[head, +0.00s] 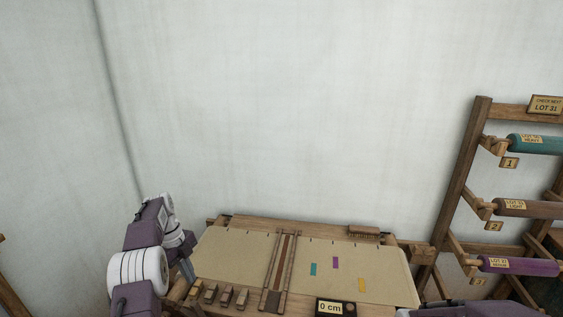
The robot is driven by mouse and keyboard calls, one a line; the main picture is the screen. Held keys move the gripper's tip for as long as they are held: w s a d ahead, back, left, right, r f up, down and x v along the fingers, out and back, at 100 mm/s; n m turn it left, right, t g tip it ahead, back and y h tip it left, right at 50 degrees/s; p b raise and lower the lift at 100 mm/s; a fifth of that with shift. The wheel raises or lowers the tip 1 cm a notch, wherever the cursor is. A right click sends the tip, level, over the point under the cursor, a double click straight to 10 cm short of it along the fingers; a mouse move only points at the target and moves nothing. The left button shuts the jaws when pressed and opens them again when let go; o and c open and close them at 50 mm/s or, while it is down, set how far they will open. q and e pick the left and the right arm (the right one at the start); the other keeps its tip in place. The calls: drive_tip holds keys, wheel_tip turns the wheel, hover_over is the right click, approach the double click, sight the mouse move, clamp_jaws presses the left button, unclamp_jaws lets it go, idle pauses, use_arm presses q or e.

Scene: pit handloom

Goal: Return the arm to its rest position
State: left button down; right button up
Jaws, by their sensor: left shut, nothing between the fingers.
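My left arm (150,240), purple and white, is raised at the left end of the loom. My left gripper (187,270) is a small grey shape by the left edge of the loom's cloth (235,255), partly hidden by the arm's links. It is shut and holds nothing that I can see. A purple part of my right arm (485,308) shows at the bottom right edge. My right gripper cannot be made out.
A rack (467,180) with teal, brown and purple rolls stands at right. The air above the loom is clear.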

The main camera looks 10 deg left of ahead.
use_arm(q)
drive_tip(key=s+d+r+y, duration=0.1)
drive_tip(key=s+d+r, duration=0.35)
drive_tip(key=d, duration=0.25)
drive_tip(key=s+d+r, duration=0.3)
drive_tip(key=d+r, duration=0.2)
drive_tip(key=d, duration=0.2)
drive_tip(key=s+d+f+n+t, duration=0.1)
drive_tip(key=s+f+n, duration=0.4)
drive_tip(key=s+n, duration=0.3)
drive_tip(key=s+d+f+n+y, duration=0.1)
drive_tip(key=s+f+n, duration=0.4)
drive_tip(key=n, duration=0.9)
drive_tip(key=s, duration=0.2)
drive_tip(key=shift+s+d+t, duration=0.3)
drive_tip(key=shift+s+t, duration=0.1)
drive_tip(key=shift+s, duration=0.1)
